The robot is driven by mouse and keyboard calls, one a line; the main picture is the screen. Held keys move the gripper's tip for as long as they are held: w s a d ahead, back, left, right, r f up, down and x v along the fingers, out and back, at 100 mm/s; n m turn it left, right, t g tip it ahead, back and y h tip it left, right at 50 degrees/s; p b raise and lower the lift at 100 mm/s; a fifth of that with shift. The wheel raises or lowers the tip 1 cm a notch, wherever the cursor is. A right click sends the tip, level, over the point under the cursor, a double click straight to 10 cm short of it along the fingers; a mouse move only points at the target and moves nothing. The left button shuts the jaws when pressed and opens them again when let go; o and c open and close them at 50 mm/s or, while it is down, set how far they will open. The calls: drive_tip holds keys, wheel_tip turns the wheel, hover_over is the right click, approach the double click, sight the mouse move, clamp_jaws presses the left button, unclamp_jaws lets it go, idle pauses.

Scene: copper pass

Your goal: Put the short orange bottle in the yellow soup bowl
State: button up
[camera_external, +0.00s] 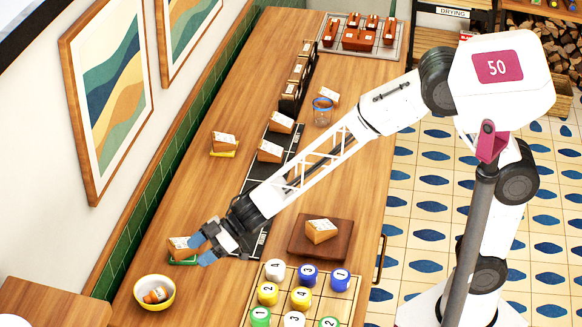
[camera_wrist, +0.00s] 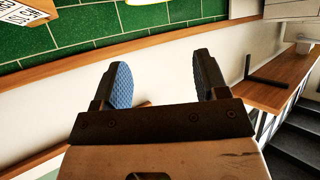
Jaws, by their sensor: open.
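The short orange bottle (camera_external: 155,295) lies on its side inside the yellow soup bowl (camera_external: 140,282), at the near left end of the counter in the external view. My gripper (camera_external: 203,249) is above and to the right of the bowl, apart from it. Its two blue-padded fingers are spread, with nothing between them. The wrist view also shows the open, empty gripper (camera_wrist: 162,85).
A wedge on a green base (camera_external: 181,249) stands just beside my fingers. A wooden board (camera_external: 319,238) with another wedge lies to the right. A tray of numbered pots (camera_external: 302,297) is at the front. The green tiled wall (camera_external: 130,218) edges the counter's left side.

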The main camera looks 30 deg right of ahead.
drive_tip(key=w+d+r+m+t+h, duration=0.25)
drive_tip(key=w+d+r, duration=0.25)
drive_tip(key=w+d, duration=0.4)
drive_tip(key=w+d+r+m+t+h, duration=0.2)
drive_tip(key=d, duration=0.8)
drive_tip(key=w+d+r+m+t+h, duration=0.1)
drive_tip(key=d+r+m+h, duration=0.15)
drive_tip(key=d, duration=0.85)
drive_tip(key=w+d+r+m+t+h, duration=0.2)
drive_tip(key=d, duration=0.8)
drive_tip(key=s+d+m+g+h, duration=0.1)
drive_tip(key=s+d+m, duration=0.1)
drive_tip(key=s+d, duration=0.45)
drive_tip(key=s+d+r+m+g+h, duration=0.15)
drive_tip(key=s+d, duration=0.25)
drive_tip(key=d, duration=0.6)
drive_tip(key=s+d+m+g+h, duration=0.25)
drive_tip(key=s+d, duration=0.25)
drive_tip(key=d, duration=0.4)
drive_tip(key=s+d+f+m+g+y, duration=0.1)
drive_tip(key=s+d, duration=0.2)
drive_tip(key=s, duration=0.6)
drive_tip(key=shift+s+d+m, duration=0.2)
drive_tip(key=shift+s+m, duration=0.1)
drive_tip(key=shift+m, duration=0.1)
